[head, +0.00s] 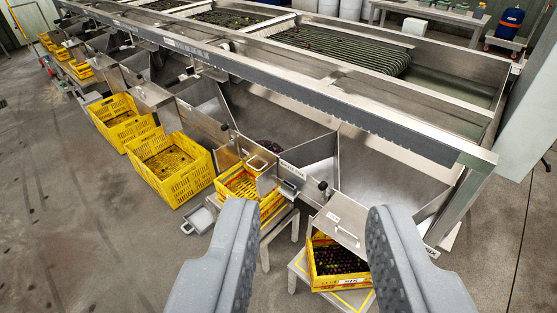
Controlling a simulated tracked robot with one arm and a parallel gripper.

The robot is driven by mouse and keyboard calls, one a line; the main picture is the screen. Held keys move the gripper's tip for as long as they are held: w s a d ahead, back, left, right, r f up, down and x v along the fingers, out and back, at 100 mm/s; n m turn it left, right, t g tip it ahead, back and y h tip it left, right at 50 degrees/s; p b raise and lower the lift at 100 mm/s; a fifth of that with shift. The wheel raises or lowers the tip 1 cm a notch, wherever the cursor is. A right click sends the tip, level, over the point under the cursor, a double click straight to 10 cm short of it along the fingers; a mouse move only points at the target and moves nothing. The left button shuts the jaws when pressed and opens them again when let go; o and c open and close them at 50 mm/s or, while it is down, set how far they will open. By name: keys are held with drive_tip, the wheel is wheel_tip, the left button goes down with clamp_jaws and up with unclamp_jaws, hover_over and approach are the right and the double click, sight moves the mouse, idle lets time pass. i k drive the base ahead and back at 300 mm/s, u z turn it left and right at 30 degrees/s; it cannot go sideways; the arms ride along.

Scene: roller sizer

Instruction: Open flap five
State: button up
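The roller sizer (300,82) is a long steel machine running from the upper left to the right. Steel chutes with flaps line its near side. The nearest flap (341,220) has a bar handle and slopes over a yellow crate (336,283) holding dark fruit. Another flap (260,166) with a handle is to its left, above a yellow crate (243,186). More flaps continue to the far left. I cannot read numbers that tell which is flap five. My gripper (312,212) is open and empty, its grey fingers wide apart in the foreground, with the nearest flap seen between them.
Several yellow crates (172,168) stand in a row below the chutes. The nearest crate is on a low stand (299,266) with yellow marking. A steel leg (462,208) stands at right. The concrete floor (60,210) at left is clear. A blue container (510,22) is at the back right.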

sight(253, 155)
drive_tip(key=z, duration=0.1)
drive_tip(key=i, duration=1.8)
drive_tip(key=u, duration=0.65)
